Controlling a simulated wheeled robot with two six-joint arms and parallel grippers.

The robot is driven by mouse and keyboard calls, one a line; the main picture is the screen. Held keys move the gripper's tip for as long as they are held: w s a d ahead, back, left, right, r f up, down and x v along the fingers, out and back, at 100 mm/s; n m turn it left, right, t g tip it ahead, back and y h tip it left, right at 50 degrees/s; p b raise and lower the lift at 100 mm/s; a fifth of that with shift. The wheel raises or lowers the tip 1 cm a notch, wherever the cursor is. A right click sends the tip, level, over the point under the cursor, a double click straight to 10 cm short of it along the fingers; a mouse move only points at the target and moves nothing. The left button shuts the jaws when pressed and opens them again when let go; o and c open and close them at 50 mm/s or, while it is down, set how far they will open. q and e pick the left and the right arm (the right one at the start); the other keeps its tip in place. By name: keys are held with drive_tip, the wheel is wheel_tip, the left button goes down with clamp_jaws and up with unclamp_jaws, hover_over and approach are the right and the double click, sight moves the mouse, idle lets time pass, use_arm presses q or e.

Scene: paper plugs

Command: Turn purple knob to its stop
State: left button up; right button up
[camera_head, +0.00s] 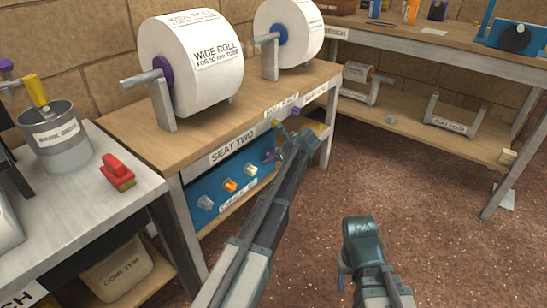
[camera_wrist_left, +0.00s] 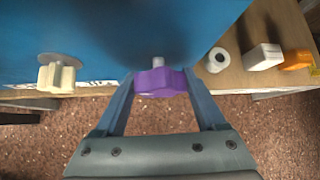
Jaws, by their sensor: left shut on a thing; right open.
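The purple knob (camera_wrist_left: 162,83) sits on a short pale shaft at the blue panel (camera_wrist_left: 110,35), between the two fingers of my left gripper (camera_wrist_left: 163,92) in the left wrist view. The fingers are shut on its sides. My right gripper (camera_head: 346,268) is low in front, over the floor, apart from the panel. It is open; its fingers are mostly hidden behind its own wrist.
A cream knob (camera_wrist_left: 56,75) stands beside the purple one. Two wide paper rolls (camera_head: 195,62) stand on the wooden bench above. A grey table (camera_head: 130,215) with a red brush (camera_head: 117,171) is left. Open floor (camera_head: 440,220) lies right.

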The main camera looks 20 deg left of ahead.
use_arm(q)
drive_tip(key=shift+s, duration=0.1)
drive_tip(key=shift+s+f+n+t+h+b, duration=0.1)
drive_tip(key=shift+f+n+t+h+b, duration=0.15)
drive_tip(key=shift+n+t+b, duration=0.65)
drive_tip(key=shift+n+t+h+b, duration=0.3)
drive_tip(key=shift+t+b, duration=0.5)
drive_tip(key=shift+t, duration=0.4)
drive_tip(key=shift+r+n+t+b, duration=0.15)
drive_tip(key=shift+n+t+b, duration=0.15)
drive_tip(key=shift+t+b, duration=0.2)
drive_tip(key=o, duration=1.3)
drive_tip(key=shift+r, duration=0.1)
